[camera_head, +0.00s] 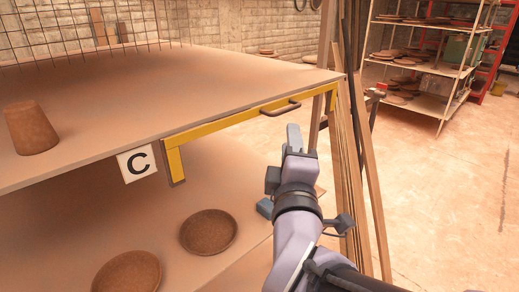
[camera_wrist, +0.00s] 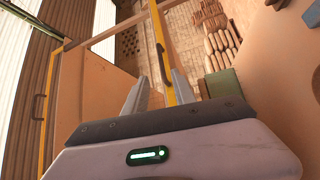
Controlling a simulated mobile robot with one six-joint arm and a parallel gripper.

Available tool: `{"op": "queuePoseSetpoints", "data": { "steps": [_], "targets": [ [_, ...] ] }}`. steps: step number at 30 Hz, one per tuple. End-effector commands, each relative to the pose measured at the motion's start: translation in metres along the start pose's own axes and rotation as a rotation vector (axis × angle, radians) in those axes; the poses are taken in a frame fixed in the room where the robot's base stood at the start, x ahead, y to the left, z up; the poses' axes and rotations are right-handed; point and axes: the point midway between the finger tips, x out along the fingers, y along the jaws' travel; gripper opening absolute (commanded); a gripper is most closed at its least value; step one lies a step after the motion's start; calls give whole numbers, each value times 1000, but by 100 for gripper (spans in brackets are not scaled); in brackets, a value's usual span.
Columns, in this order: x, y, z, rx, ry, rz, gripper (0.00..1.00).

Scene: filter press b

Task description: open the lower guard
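A yellow guard frame (camera_head: 250,115) with a brown bar handle (camera_head: 281,107) hangs under the edge of the upper shelf; I take it as the lower guard. My gripper (camera_head: 293,138) is just below and right of that handle in the head view, apart from it in the picture. In the wrist view my gripper (camera_wrist: 160,88) is open, its two fingers spread with nothing held. A yellow bar (camera_wrist: 158,30) with a dark handle (camera_wrist: 163,64) shows between and beyond the fingertips. A second yellow frame (camera_wrist: 54,85) with a handle (camera_wrist: 39,107) is at the left.
A white C sign (camera_head: 138,163) is beside the frame. Brown discs (camera_head: 208,232) lie on the lower shelf and a brown pot (camera_head: 30,128) stands on the upper one. Tall planks (camera_head: 361,170) lean close right of my gripper. Floor (camera_head: 440,200) is clear further right.

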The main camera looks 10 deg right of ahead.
Motion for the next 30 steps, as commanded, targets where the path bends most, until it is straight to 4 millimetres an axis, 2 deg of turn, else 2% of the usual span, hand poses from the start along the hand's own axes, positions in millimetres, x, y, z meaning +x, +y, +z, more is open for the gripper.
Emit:
{"op": "queuePoseSetpoints", "data": {
  "steps": [1, 6, 17, 19, 20, 23, 25, 27, 30],
  "targets": [
    [-12, -9, 0, 6, 6, 4, 32],
    [-36, -4, 0, 3, 4, 1, 32],
    [-40, 1, 0, 4, 4, -4, 32],
    [-40, -4, -3, 72, 24, -33, 32],
    [-41, -9, -5, 139, 43, -63, 32],
    [-53, -41, -19, 504, 105, -280, 32],
    [-76, -73, -23, 800, 59, -509, 32],
    [-108, -107, -17, 1060, -101, -728, 32],
    [-160, -143, 6, 1340, -452, -925, 32]
  ]
}}
